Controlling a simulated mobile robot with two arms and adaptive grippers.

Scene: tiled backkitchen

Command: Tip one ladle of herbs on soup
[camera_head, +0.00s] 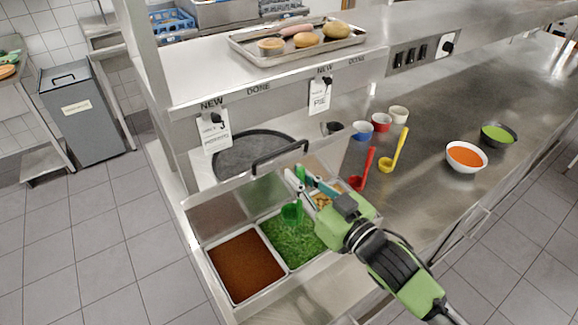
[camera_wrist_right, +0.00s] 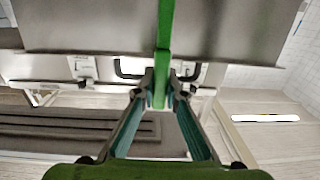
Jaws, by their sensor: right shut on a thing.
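My right gripper (camera_head: 300,182) is shut on the handle of a green ladle (camera_head: 291,213). The ladle's bowl is at the chopped green herbs (camera_head: 302,243) in a steel bin; I cannot tell how full it is. In the right wrist view, the green handle (camera_wrist_right: 162,70) stands between the fingertips (camera_wrist_right: 160,92). A white bowl of orange soup (camera_head: 466,155) and a dark bowl of green soup (camera_head: 498,133) stand on the counter to the right. My left gripper is not in view.
A bin of brown-red food (camera_head: 246,266) is left of the herbs, and a bin of croutons (camera_head: 327,197) is behind my gripper. Red (camera_head: 363,170) and yellow (camera_head: 394,150) ladles and several small cups stand on the counter. A shelf (camera_head: 250,75) with a tray overhangs the back.

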